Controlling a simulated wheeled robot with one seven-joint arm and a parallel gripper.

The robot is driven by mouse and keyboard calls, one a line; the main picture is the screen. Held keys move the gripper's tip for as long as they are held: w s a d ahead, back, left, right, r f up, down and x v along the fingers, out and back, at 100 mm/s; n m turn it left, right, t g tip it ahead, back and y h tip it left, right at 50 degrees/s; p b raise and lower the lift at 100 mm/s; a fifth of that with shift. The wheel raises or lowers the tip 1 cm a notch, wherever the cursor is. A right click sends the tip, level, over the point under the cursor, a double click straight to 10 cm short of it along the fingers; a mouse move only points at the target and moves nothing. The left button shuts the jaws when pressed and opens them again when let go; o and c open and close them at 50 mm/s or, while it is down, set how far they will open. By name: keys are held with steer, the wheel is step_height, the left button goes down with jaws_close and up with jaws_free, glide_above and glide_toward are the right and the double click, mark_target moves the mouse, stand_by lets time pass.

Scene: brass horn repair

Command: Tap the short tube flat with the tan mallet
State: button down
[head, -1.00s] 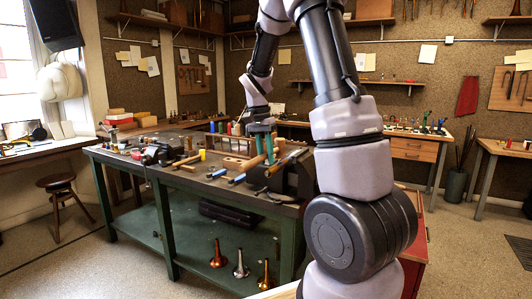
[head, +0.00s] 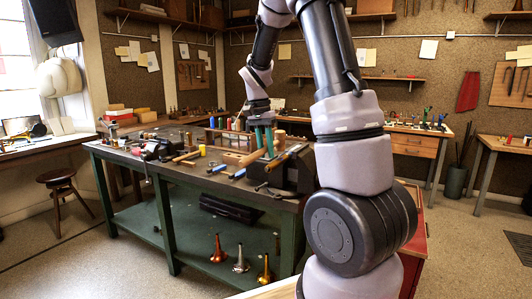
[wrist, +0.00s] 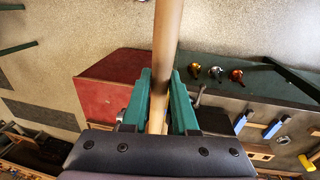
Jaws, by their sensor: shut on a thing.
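My gripper (head: 265,151) is over the right part of the green bench. In the wrist view its two green fingers (wrist: 162,98) are shut on a long tan wooden piece (wrist: 167,45), which looks like the mallet's handle. It runs between the fingers and out past the top of the picture, so its far end is not seen there. In the head view the tan wood (head: 250,158) slants at the fingers, above the bench top. I cannot pick out the short tube in either view.
The green bench (head: 120,158) carries blue-handled tools (head: 238,174), a yellow item (head: 202,150) and a dark vise-like block (head: 290,172). Brass and silver horn bells (head: 240,257) stand on its lower shelf. A red cabinet (wrist: 108,82) is beside the bench.

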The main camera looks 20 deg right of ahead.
steer(key=shift+r, duration=0.1)
stand_by(0.4)
steer(key=shift+r, duration=0.35)
stand_by(0.3)
stand_by(0.4)
steer(key=shift+f, duration=0.45)
stand_by(0.7)
stand_by(0.5)
